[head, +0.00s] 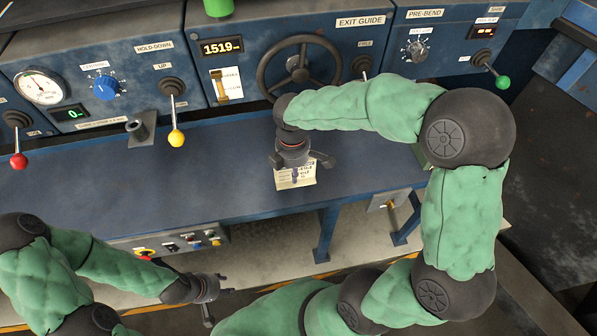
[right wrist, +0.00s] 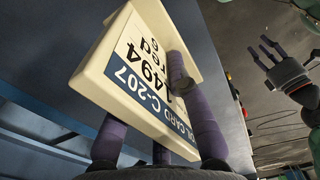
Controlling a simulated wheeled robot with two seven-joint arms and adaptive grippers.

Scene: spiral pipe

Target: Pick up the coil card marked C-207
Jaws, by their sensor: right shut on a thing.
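The coil card (head: 297,178) is a cream, box-like card with a dark blue band. In the right wrist view the card (right wrist: 140,62) reads C-207, with 1494 beside it, and stands tilted between purple-grey fingers. My right gripper (head: 298,167) is shut on it at the front edge of the blue bench and hides its upper part in the head view. I cannot tell whether the card touches the bench. My left gripper (head: 220,298) is open and empty, low in front of the bench; it also shows in the right wrist view (right wrist: 268,52).
A button box (head: 180,243) hangs below the front edge.

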